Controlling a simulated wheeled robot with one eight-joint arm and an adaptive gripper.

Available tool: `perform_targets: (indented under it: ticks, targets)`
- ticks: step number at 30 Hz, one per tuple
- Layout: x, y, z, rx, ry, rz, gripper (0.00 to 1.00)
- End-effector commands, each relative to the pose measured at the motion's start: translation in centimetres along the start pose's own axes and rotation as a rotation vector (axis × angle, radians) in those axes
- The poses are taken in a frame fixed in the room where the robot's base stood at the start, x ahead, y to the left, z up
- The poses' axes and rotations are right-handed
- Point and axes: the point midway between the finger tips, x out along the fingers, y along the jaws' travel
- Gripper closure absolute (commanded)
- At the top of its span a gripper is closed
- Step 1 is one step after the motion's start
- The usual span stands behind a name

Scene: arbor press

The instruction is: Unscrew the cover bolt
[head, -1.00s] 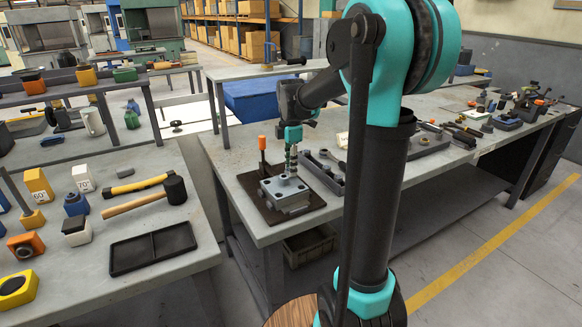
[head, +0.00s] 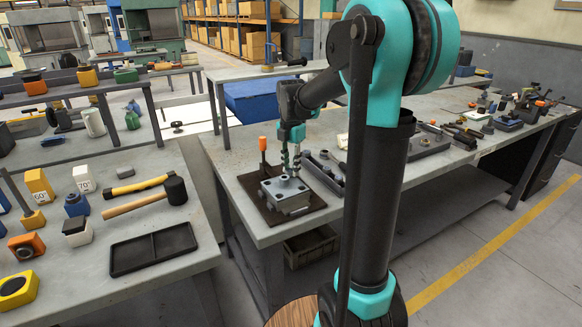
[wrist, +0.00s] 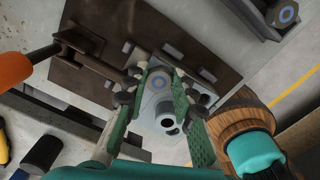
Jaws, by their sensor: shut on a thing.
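The grey metal block with its cover (head: 285,188) sits on a dark brown plate on the middle bench. It also shows in the wrist view (wrist: 190,85). A round post with a dark hole (wrist: 168,122) stands beside the bolt. The exact finger contact is partly hidden.
An orange-handled tool (head: 263,150) stands upright at the plate's back left corner, close to my gripper. A dark tray with parts (head: 324,172) lies right of the block. A mallet (head: 150,206) and an empty black tray (head: 152,249) lie on the left bench.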

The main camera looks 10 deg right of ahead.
Motion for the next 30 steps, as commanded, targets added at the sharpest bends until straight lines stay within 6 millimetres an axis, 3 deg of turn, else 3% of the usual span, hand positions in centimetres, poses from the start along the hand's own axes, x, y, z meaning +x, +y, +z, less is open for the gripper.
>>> perform_targets:
  ticks: [30]
  targets:
    - [-1.2,0.0,0.0,0.001,0.0,0.0,1.0]
